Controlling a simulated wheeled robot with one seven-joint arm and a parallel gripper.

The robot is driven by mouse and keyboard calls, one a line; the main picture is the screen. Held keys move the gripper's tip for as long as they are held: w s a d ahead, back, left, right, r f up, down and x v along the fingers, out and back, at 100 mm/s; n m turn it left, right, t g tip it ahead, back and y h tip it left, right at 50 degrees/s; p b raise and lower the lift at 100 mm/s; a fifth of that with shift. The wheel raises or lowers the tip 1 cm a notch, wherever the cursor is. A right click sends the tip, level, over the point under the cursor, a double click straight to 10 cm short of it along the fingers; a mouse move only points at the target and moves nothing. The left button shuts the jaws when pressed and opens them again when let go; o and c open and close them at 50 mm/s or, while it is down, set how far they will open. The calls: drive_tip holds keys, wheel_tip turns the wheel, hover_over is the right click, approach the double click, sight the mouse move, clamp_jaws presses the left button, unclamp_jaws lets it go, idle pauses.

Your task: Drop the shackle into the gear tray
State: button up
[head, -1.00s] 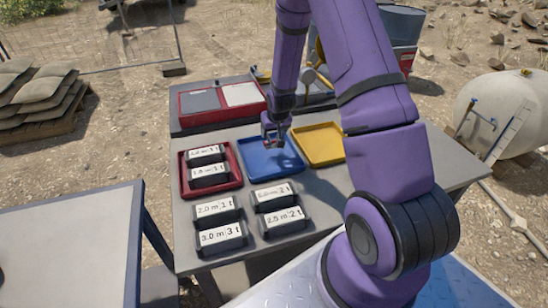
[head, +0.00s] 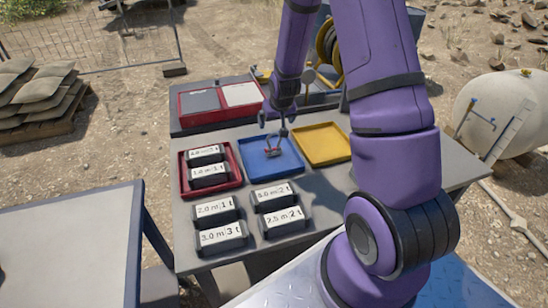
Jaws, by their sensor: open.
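The shackle (head: 274,146), a small grey bow with a red part, appears in the head view inside the blue tray (head: 251,176). The picture is too small to tell whether it rests flat on the tray floor. My gripper (head: 273,127) is above the blue tray, fingers spread, with the shackle just below and apart from the fingertips. Beside the blue tray stand an empty yellow tray (head: 336,160) on the right and a red tray (head: 233,184) on the left. No label shows which one is the gear tray.
The red tray holds two labelled blocks (head: 208,171). Several more labelled blocks (head: 220,236) stand on the table (head: 330,196) in front of the trays. A red case (head: 220,118) with grey and white panels is behind. The table right of the blocks is bare.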

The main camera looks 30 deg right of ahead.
drive_tip(key=shift+v, duration=2.1)
drive_tip(key=s+a+r+n, duration=0.1)
drive_tip(key=s+a+r, duration=0.25)
drive_tip(key=r, duration=0.35)
drive_tip(key=s+a+r, duration=0.2)
drive_tip(key=s+r, duration=0.2)
drive_tip(key=r, duration=0.3)
drive_tip(key=s+a+r+n, duration=0.1)
drive_tip(key=s+a+r, duration=0.25)
drive_tip(key=r, duration=0.25)
drive_tip(key=s+a+r, duration=0.2)
drive_tip(key=s+r, duration=0.2)
drive_tip(key=s, duration=0.5)
drive_tip(key=s+a+r+n+y, duration=0.1)
drive_tip(key=s+a+r, duration=0.2)
drive_tip(key=s, duration=0.7)
drive_tip(key=shift+r+t, duration=0.3)
drive_tip(key=shift+r, duration=0.55)
